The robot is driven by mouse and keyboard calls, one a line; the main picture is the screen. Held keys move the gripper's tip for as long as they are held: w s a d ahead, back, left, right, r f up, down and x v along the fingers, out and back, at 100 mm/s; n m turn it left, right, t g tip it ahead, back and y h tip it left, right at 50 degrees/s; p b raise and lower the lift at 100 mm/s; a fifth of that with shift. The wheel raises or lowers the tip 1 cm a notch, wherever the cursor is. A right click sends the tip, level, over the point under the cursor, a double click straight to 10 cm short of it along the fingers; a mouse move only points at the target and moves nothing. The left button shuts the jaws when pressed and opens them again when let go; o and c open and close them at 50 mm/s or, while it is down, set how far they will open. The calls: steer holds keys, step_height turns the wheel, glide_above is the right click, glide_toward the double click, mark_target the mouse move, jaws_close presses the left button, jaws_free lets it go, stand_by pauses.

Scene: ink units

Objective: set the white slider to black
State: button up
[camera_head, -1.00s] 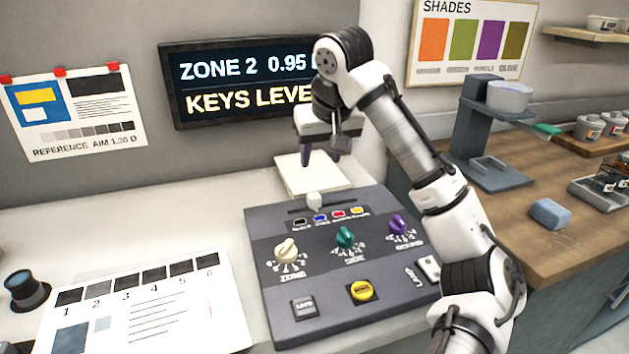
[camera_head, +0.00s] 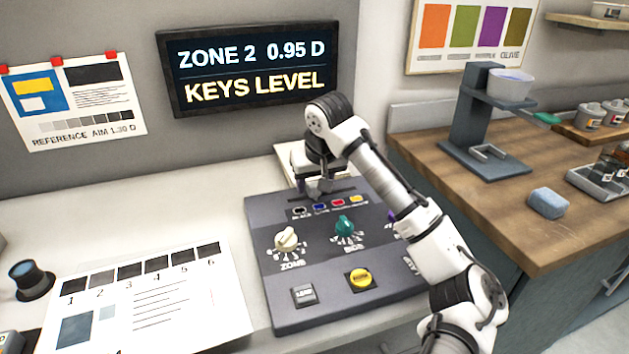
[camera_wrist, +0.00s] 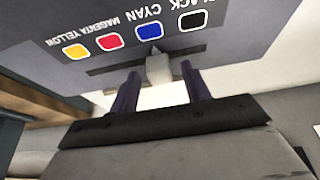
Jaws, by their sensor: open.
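The white slider (camera_wrist: 158,70) is a small knob in a dark slot (camera_wrist: 105,68). In the wrist view its pointed end faces the blue patch marked CYAN (camera_wrist: 150,33). The patch marked BLACK (camera_wrist: 191,20) lies one place to the right there. In the head view the black patch (camera_head: 299,210) is at the left end of the row, and the slider is hidden by my gripper. My gripper (camera_head: 315,190) is open at the panel's slot. Its two dark fingers stand either side of the slider, with gaps visible in the wrist view.
The panel (camera_head: 290,318) also has a cream ZONE knob (camera_head: 287,239), a green knob (camera_head: 344,226) and a yellow button (camera_head: 360,279). A wall display (camera_head: 250,67) reads "ZONE 2 0.95 D, KEYS LEVEL". A numbered sheet (camera_head: 180,315) lies left of the panel.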

mark_target(291, 197)
steer(key=shift+f, duration=0.15)
jaws_close()
steer(key=a, duration=0.1)
steer(key=s+a, duration=0.1)
steer(key=a, duration=0.1)
steer(key=a+p, duration=0.1)
steer(key=shift+s+a, duration=0.25)
steer(key=shift+a, duration=0.1)
jaws_free()
steer(key=shift+a, duration=0.15)
